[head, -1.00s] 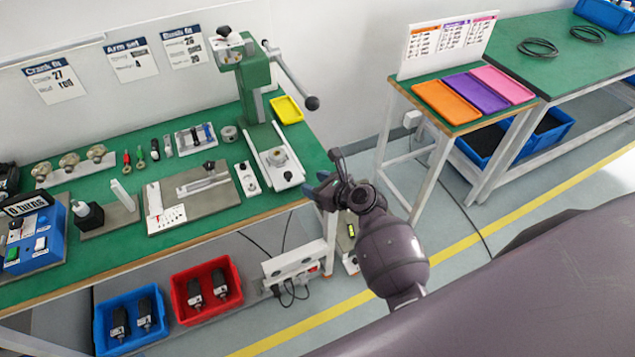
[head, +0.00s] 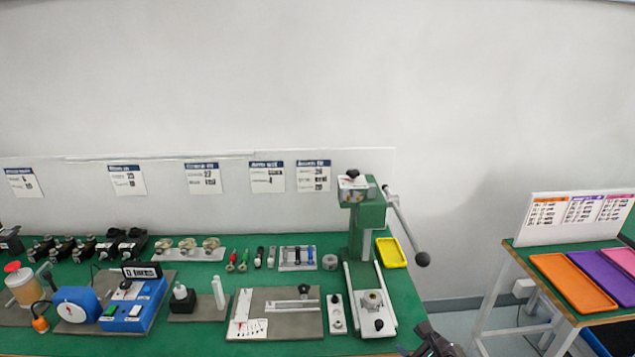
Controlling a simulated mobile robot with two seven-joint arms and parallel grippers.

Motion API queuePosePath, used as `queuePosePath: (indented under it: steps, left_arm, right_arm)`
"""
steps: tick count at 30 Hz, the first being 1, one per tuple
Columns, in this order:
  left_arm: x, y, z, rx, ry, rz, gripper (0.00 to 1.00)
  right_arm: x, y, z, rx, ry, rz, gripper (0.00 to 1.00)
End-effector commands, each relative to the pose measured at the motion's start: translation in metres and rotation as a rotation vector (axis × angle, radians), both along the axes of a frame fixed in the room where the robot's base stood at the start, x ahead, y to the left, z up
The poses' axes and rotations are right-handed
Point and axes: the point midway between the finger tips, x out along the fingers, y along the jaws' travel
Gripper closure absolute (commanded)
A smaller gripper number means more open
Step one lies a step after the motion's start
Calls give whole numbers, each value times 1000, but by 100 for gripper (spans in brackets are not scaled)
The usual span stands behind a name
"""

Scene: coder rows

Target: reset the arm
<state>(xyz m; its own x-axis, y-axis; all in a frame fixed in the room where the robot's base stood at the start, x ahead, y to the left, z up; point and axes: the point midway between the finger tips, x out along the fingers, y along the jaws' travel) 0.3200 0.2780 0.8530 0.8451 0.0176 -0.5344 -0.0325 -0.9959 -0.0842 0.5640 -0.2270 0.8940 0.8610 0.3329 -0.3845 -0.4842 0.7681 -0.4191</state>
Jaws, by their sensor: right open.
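My right gripper (head: 418,343) shows only in part at the bottom edge of the head view. It is dark, just right of the green workbench's front right corner, below the press. Its jaws are open and I see nothing held in them. The rest of the right arm is cut off by the frame. My left gripper and arm are not in view.
The green bench (head: 408,300) carries a green lever press (head: 367,230), a yellow tray (head: 390,252), a blue counter box (head: 133,305) and several small parts. A side table (head: 518,262) with an orange tray (head: 572,282) stands right. A floor gap separates them.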

Motion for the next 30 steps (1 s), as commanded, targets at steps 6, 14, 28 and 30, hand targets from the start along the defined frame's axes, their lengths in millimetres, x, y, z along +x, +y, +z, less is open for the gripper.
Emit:
queuePosePath:
  steps: [6,14,28,30]
  left_arm:
    - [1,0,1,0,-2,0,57]
    - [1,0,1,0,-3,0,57]
    - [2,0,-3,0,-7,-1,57]
    - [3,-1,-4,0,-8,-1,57]
  right_arm:
    - [7,-9,20,-506,-186,127,51]
    - [-8,-23,31,-1179,-344,307,51]
    - [-122,-44,10,-2337,-441,822,51]
    - [-147,-44,2,-2388,-437,885,51]
